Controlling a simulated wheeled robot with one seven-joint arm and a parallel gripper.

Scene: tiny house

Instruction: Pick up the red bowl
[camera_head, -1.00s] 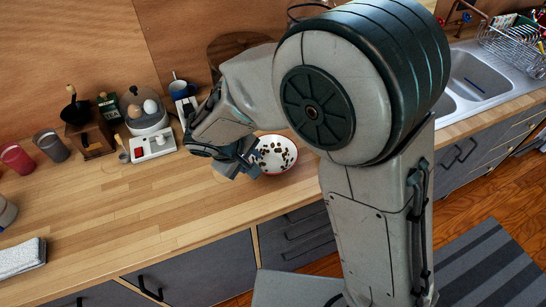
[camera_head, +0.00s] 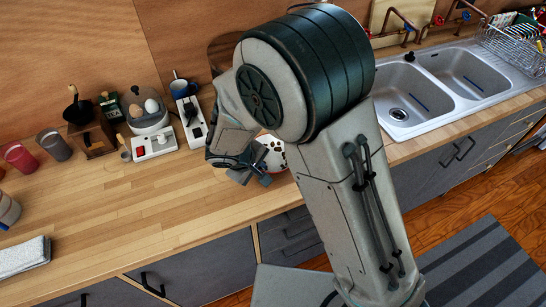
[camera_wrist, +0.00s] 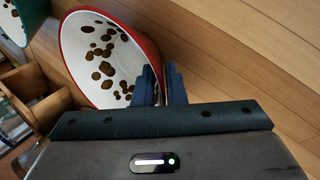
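The red bowl (camera_wrist: 105,62), white inside with brown spots, fills the upper left of the wrist view. In the head view its white inside (camera_head: 275,152) shows only partly behind my arm, at the counter. My gripper (camera_wrist: 160,86) is at the bowl's near right wall, with one dark blue finger inside the rim and the other outside. The fingers are close together and look shut on the wall. The head view shows my gripper (camera_head: 256,172) beside the bowl, partly hidden by my arm. I cannot tell whether the bowl touches the counter.
A teal bowl (camera_wrist: 32,14) is at the wrist view's upper left. A white-based egg cooker (camera_head: 148,113), a switch box (camera_head: 154,144), a grinder (camera_head: 92,137) and cups stand along the wall. A double sink (camera_head: 415,95) is at right.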

